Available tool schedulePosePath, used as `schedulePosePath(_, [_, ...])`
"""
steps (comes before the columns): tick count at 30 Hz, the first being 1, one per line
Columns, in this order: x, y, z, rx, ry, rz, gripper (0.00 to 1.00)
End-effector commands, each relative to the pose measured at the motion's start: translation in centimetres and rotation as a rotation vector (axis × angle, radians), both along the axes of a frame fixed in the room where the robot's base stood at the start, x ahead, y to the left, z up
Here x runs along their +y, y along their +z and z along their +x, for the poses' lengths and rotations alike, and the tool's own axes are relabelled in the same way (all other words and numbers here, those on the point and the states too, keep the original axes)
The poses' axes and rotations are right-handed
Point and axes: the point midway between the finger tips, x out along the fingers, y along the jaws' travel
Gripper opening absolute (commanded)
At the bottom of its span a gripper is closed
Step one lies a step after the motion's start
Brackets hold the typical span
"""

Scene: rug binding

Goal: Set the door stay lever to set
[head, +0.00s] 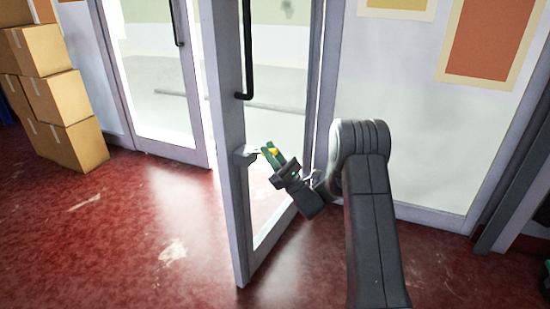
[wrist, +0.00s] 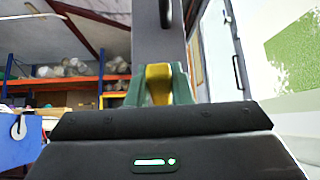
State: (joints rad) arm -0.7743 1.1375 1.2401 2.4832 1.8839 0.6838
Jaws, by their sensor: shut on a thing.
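The door stay's yellow lever (wrist: 158,84) stands between the green fingers of my gripper (wrist: 159,72) in the wrist view. The fingers are shut on it. In the head view my gripper (head: 270,154) reaches to the door edge, with a bit of yellow showing at its fingers. A small grey stay housing (head: 243,155) sits on the edge of the door (head: 230,110), right by the fingertips. The fingers hide part of the lever, and no set marking can be read.
The glazed door stands open, with a black pull handle (head: 247,50) above my gripper. Stacked cardboard boxes (head: 55,105) stand at the left wall. Orange and blue shelving (wrist: 75,80) shows in the wrist view. The red floor (head: 130,225) is clear at front left.

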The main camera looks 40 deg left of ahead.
Motion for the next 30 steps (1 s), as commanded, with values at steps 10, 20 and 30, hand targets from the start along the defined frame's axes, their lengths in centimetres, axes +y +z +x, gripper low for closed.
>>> schedulePosePath(10, [0.2, -0.1, -0.1, 0.001, 0.001, 0.006, 0.0])
schedulePosePath(20, [0.1, -0.1, -0.1, 0.002, 0.001, 0.006, 0.42])
schedulePosePath(30, [-1.0, -1.5, 0.3, 0.005, -0.001, 0.002, 0.42])
